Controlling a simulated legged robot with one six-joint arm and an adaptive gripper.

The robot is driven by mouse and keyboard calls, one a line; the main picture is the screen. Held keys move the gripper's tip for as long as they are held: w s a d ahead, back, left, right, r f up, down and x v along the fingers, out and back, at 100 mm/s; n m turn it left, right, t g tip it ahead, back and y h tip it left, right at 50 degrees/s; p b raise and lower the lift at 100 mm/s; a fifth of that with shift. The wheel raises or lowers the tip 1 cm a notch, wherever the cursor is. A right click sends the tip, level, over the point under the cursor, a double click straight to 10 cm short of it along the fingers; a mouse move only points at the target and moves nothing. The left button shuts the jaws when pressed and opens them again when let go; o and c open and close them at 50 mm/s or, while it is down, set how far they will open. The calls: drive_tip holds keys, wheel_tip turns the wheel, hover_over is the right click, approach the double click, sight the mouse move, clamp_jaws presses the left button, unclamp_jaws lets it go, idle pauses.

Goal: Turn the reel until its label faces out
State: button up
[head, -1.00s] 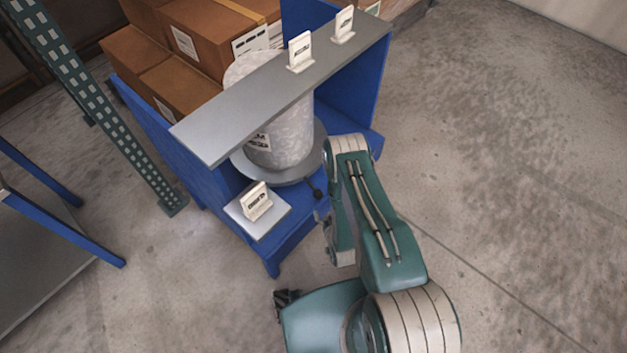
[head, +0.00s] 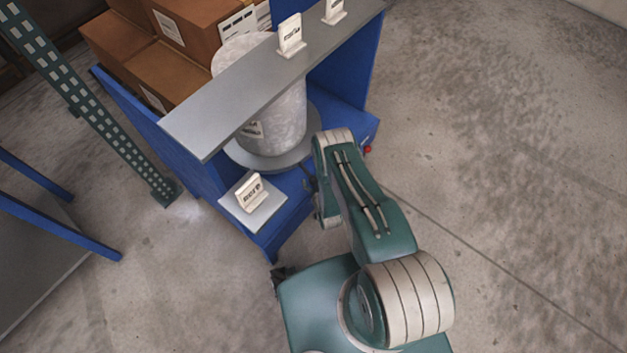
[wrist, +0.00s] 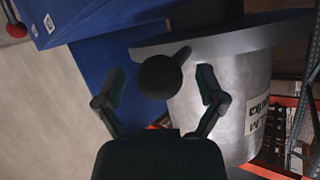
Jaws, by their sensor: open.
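The pale grey reel (head: 285,125) stands upright on a round grey turntable (head: 240,155) in the blue stand, its top partly hidden by a grey shelf. Its label (head: 252,130) shows low on its left side in the head view. In the wrist view the reel (wrist: 220,110) shows its label (wrist: 260,115) toward the right. A black ball knob (wrist: 160,76) on a short lever is at the turntable's edge. My gripper (wrist: 161,77) is open, its fingers apart on either side of the knob; contact cannot be told. In the head view my arm mostly hides the gripper.
The grey shelf (head: 205,125) crosses above the reel and carries small white signs (head: 291,36). Another sign (head: 251,192) stands on a plate at the front left. Brown boxes (head: 165,75) are behind. A green rack post (head: 90,100) is at left. The floor at right is clear.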

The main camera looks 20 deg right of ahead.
drive_tip(key=shift+w+f, duration=0.15)
drive_tip(key=shift+w, duration=0.1)
clamp_jaws()
drive_tip(key=shift+d, duration=0.1)
